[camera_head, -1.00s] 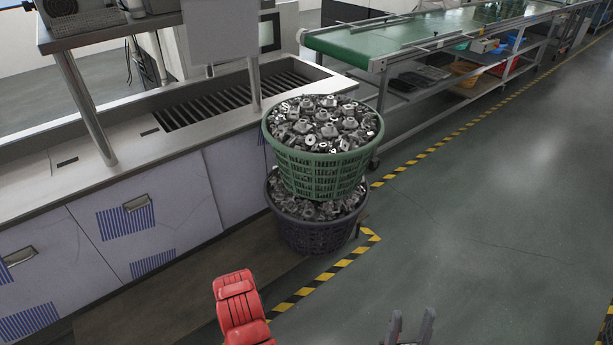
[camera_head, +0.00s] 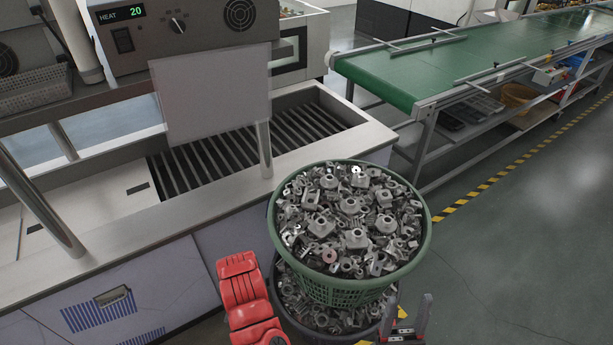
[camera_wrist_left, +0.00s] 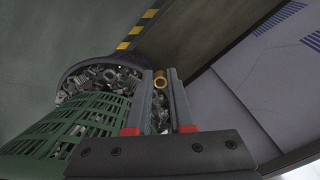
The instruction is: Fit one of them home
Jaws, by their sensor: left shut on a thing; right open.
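My left arm (camera_head: 245,295) enters low in the head view as a red link; its fingers are hidden there. In the left wrist view my left gripper (camera_wrist_left: 160,85) is shut on a small brass-coloured ring (camera_wrist_left: 160,79) near its fingertips. The ring is above or beside the dark lower basket. My right gripper (camera_head: 406,318) is open and empty at the bottom of the head view, at the right side of the baskets. A green basket (camera_head: 345,290) heaped with grey metal parts stands on a dark basket (camera_wrist_left: 75,75), also full of such parts.
A steel counter (camera_head: 190,215) with a slatted sunken basin (camera_head: 235,145) lies left of the baskets. A control box (camera_head: 185,35) reading HEAT 20 sits above it on posts. A green conveyor (camera_head: 460,70) stands behind. Open floor (camera_head: 520,250) is at the right.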

